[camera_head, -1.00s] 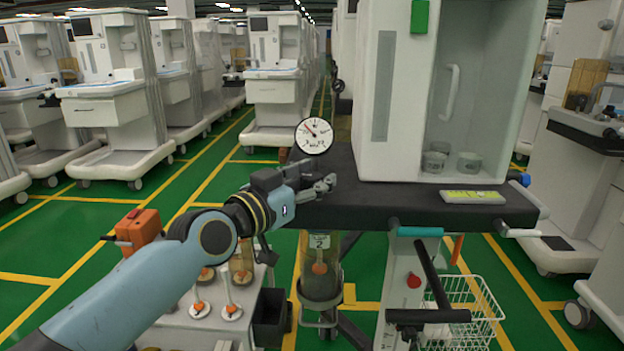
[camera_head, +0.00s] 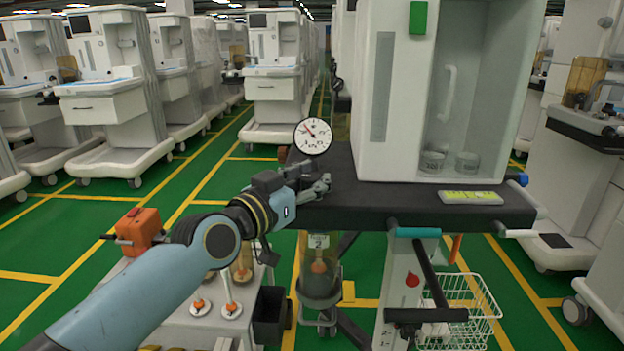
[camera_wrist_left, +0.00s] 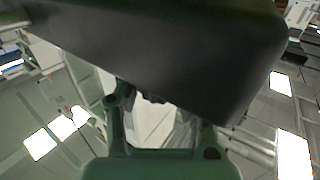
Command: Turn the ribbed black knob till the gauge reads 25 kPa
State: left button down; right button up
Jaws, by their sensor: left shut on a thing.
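The round white gauge (camera_head: 313,136) stands at the near left corner of the dark cart shelf in the head view. Its needle points to the upper left; the numbers are too small to read. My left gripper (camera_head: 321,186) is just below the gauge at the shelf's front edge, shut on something. In the left wrist view, a small dark piece, apparently the ribbed black knob (camera_wrist_left: 152,97), shows between the fingers of my left gripper (camera_wrist_left: 158,118), under a large dark slab. The knob is hidden in the head view. My right gripper is not in view.
A white cabinet (camera_head: 395,90) stands on the dark shelf (camera_head: 400,205), with a yellow-green display (camera_head: 471,197) at its front. A clear canister (camera_head: 319,268) hangs below the gripper. An orange box (camera_head: 138,228) and a wire basket (camera_head: 468,305) are lower down.

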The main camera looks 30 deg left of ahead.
aim_at(303, 185)
pick_arm(q)
jog(key=shift+f, duration=0.15)
dwell(0.5)
jog(key=c, duration=0.9)
grip_release()
jog(key=shift+s, duration=0.1)
jog(key=shift+o, duration=0.2)
jog(key=shift+s+a, duration=0.2)
jog(key=shift+s, duration=1.05)
jog(key=shift+s+a, duration=0.15)
jog(key=shift+s, duration=1.1)
jog(key=shift+s+a, duration=0.2)
jog(key=shift+s, duration=1.05)
